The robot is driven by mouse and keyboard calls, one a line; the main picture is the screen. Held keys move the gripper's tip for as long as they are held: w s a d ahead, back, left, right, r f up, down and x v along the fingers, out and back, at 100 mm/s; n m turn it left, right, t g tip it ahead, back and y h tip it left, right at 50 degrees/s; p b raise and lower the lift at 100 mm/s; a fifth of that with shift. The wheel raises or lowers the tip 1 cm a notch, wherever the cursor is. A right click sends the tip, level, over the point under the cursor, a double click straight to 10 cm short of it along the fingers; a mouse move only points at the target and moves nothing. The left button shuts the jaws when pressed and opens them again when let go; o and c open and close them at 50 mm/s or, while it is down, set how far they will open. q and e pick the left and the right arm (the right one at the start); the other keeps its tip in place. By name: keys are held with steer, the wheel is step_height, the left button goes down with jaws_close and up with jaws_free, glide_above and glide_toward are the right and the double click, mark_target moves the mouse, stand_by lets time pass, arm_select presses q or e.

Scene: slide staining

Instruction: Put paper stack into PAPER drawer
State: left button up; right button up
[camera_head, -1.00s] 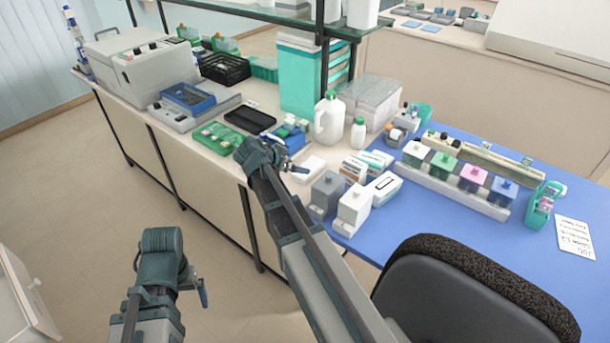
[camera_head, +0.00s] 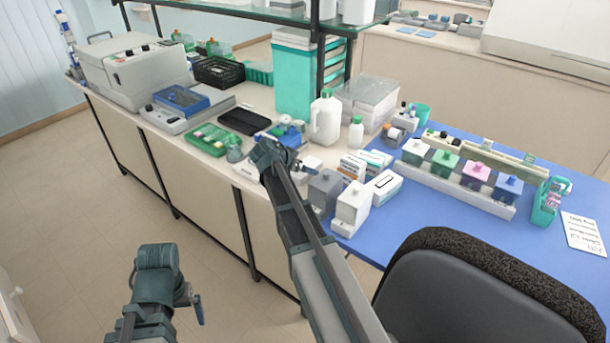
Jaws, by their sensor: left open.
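A flat white item that may be the paper stack (camera_head: 246,169) lies near the bench's front edge, partly hidden by my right arm; I cannot confirm what it is. My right gripper (camera_head: 308,168) is over the bench, just left of a grey box, and its jaw opening is too small to judge. My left gripper (camera_head: 197,301) is open and empty, low over the floor in front of the bench. A white cabinet with a small knob (camera_head: 17,291) shows at the lower left edge. No PAPER label is readable on it.
The grey box (camera_head: 325,190) and a white box (camera_head: 352,208) stand right of my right gripper. A white jug (camera_head: 326,118) and small bottle (camera_head: 356,133) stand behind. A green tray (camera_head: 205,138) is to the left. A dark chair (camera_head: 470,290) blocks the front right.

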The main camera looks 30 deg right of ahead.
steer(key=shift+w+d+f, duration=0.1)
steer(key=shift+d+f, duration=0.1)
steer(key=shift+f, duration=0.05)
steer(key=shift+r, duration=0.1)
steer(key=c, duration=1.4)
steer(key=shift+r+p, duration=0.45)
steer(key=shift+p, duration=0.1)
step_height(320, 180, up, 3)
steer(key=p, duration=0.2)
steer(key=shift+f+p, duration=0.15)
steer(key=shift+p, duration=0.25)
steer(key=s+a, duration=0.3)
steer(key=a, duration=0.1)
steer(key=s+a+r+p, duration=0.1)
steer(key=s+a, duration=0.2)
steer(key=a, duration=0.1)
steer(key=s+a, duration=0.4)
steer(key=shift+s+a+r, duration=0.1)
steer(key=shift+a+r, duration=0.1)
steer(key=shift+a, duration=0.05)
